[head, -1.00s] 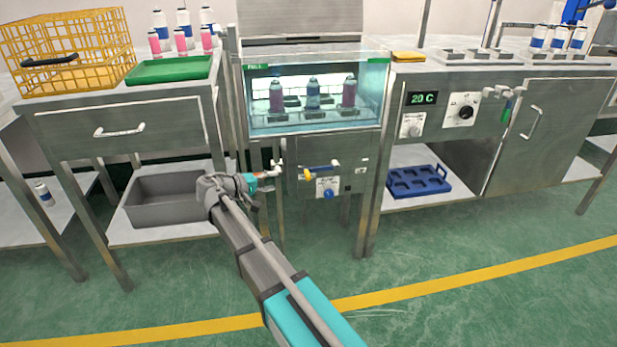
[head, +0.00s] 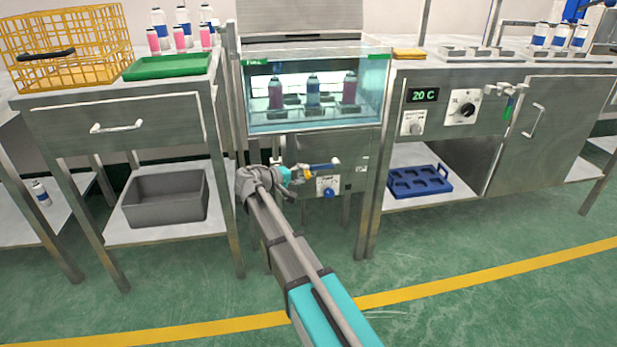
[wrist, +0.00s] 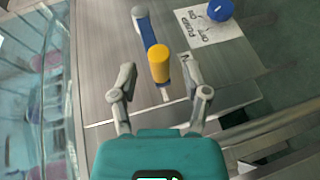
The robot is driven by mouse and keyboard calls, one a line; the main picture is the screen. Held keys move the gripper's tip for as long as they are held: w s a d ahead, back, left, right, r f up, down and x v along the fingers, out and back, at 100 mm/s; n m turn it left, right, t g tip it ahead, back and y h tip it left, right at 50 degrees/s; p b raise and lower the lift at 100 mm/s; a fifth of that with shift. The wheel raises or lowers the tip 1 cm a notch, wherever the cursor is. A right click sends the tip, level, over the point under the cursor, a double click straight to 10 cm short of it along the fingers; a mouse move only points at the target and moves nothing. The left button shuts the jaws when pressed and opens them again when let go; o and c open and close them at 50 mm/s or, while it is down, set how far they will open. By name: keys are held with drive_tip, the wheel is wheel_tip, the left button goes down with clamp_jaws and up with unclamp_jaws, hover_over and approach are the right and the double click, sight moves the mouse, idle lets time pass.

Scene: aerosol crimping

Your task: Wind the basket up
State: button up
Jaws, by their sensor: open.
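The water tank (head: 262,122) has a clear front. Inside it, a dark basket (head: 290,112) holds three upright cans, two purplish and one blue. Below the tank is a crank with a blue arm (head: 325,167) and a yellow knob, which shows clearly in the wrist view (wrist: 158,62). My gripper (head: 287,176) is in front of the panel at the crank. In the wrist view my gripper (wrist: 158,72) is open, with its two fingers on either side of the yellow knob and visible gaps between. In the head view my gripper partly hides the knob.
A blue pump knob (head: 329,193) with a paper label sits just below the crank; it also shows in the wrist view (wrist: 220,10). A yellow wire basket (head: 70,45) and green tray (head: 168,67) stand on the left bench. A grey bin (head: 165,205) is below.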

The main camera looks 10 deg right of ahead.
drive_tip(key=shift+x, duration=1.15)
